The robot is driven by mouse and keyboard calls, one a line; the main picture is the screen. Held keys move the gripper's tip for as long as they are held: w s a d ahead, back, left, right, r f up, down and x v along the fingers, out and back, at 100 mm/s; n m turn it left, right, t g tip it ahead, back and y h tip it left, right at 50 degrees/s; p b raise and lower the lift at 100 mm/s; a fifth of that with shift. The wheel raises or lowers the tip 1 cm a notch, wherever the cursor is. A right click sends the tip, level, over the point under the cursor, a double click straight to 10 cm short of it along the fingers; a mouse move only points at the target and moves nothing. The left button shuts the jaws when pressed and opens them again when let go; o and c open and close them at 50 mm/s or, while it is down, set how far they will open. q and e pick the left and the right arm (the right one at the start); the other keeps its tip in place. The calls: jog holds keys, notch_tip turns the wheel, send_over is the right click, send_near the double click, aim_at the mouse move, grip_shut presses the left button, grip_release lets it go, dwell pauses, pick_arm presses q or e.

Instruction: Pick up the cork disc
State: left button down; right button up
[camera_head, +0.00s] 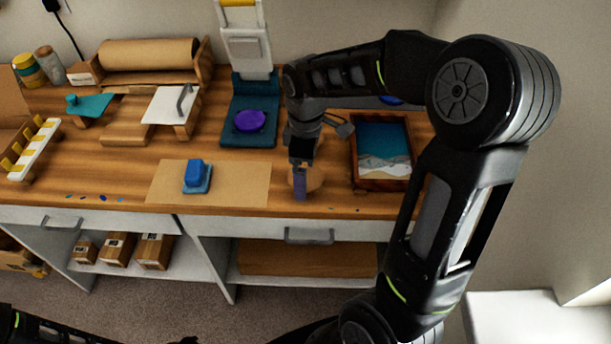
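The cork disc (315,179) looks like a round tan piece near the front edge of the wooden workbench, right of the paper sheet. It is partly hidden behind my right gripper (301,186). My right gripper points down at the disc from above, with its fingers in front of the disc's left part. The fingers overlap in this view, so I cannot tell whether they are open or shut, or whether they touch the disc. My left arm shows only as a dark piece at the bottom left, and its gripper is not in view.
A framed sea-picture tray (382,150) stands just right of my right gripper. Left of it are a brown sheet (241,187) with a blue block (195,176) and a dark teal stand with a purple disc (250,120). The bench front edge is close.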

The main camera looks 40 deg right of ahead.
jog(key=shift+f, duration=0.15)
jog(key=shift+c, duration=0.6)
jog(key=c, duration=1.3)
jog(key=shift+o, duration=0.2)
notch_tip(320, 180, up, 11)
jog(key=shift+f, duration=0.2)
